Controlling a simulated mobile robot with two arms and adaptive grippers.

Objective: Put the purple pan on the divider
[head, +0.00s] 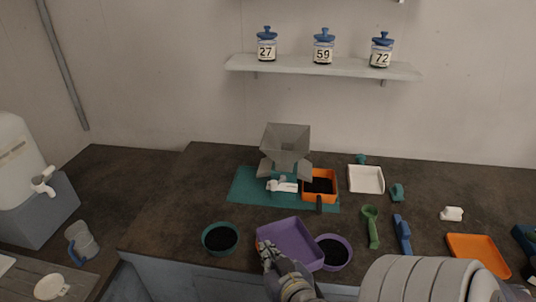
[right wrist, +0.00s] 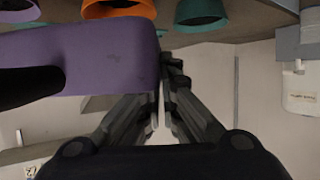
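The purple pan (head: 291,242) is a shallow rectangular tray, empty inside, near the front of the bench. My right gripper (head: 266,251) is at its left front corner and looks shut on its wall. In the right wrist view the purple pan (right wrist: 105,52) fills the upper left, and the fingertips (right wrist: 172,68) are close together at its edge. The pan seems held above the bench, partly over a round bowl. The divider (head: 287,143) is a grey hopper on a teal mat, farther back. An orange pan (head: 333,186) with dark material stands at its right side. My left gripper is not in view.
A teal bowl (head: 235,238) and a purple round bowl (head: 350,252), both with dark contents, flank the pan. A white tray (head: 381,180), green scoop (head: 370,213), blue tool (head: 403,246) and orange tray (head: 480,240) lie to the right. Jars stand on the shelf (head: 300,68).

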